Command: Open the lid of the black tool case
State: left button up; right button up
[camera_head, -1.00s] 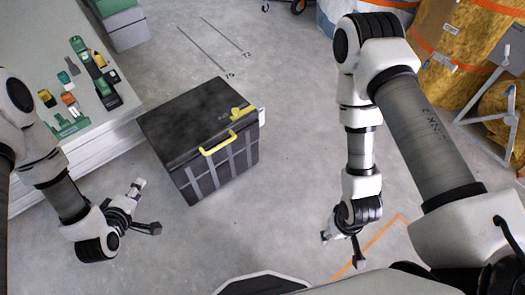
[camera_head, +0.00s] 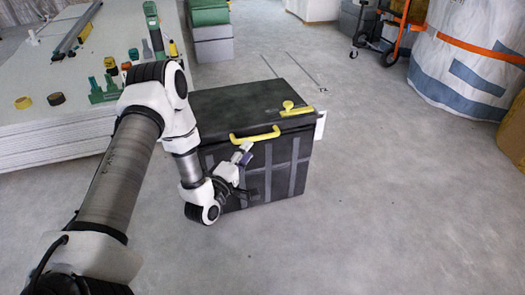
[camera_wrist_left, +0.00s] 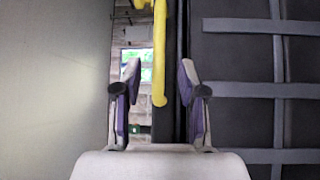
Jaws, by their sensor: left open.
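The black tool case (camera_head: 285,165) stands on the floor with grey straps down its front. Its dark lid (camera_head: 240,105) is closed. A yellow handle (camera_head: 255,136) runs along the lid's front edge, and a yellow latch (camera_head: 295,108) sits near the right corner. My left gripper (camera_head: 247,172) is open in front of the case, just below the handle. In the left wrist view, the yellow handle (camera_wrist_left: 159,60) shows between the spread fingers of my left gripper (camera_wrist_left: 160,92), with a gap on both sides. The strapped case front (camera_wrist_left: 240,80) is on the right there. My right gripper is out of view.
A light workbench (camera_head: 60,125) with tools stands at the left, close to the case. Grey and green boxes (camera_head: 212,35) are behind the case. A large white bag (camera_head: 465,60) and a wheeled cart (camera_head: 390,40) are back right. The floor right of the case is clear.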

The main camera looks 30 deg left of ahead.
aim_at(256, 138)
pick_arm(q)
jog(key=w, duration=0.2)
jog(key=w+b, duration=0.1)
jog(key=w, duration=0.1)
jog(key=w+b, duration=0.1)
jog(key=w, duration=0.1)
jog(key=shift+a+r, duration=0.2)
jog(key=shift+a, duration=0.1)
jog(key=shift+w+r, duration=0.15)
jog(key=shift+w, duration=0.15)
grip_shut()
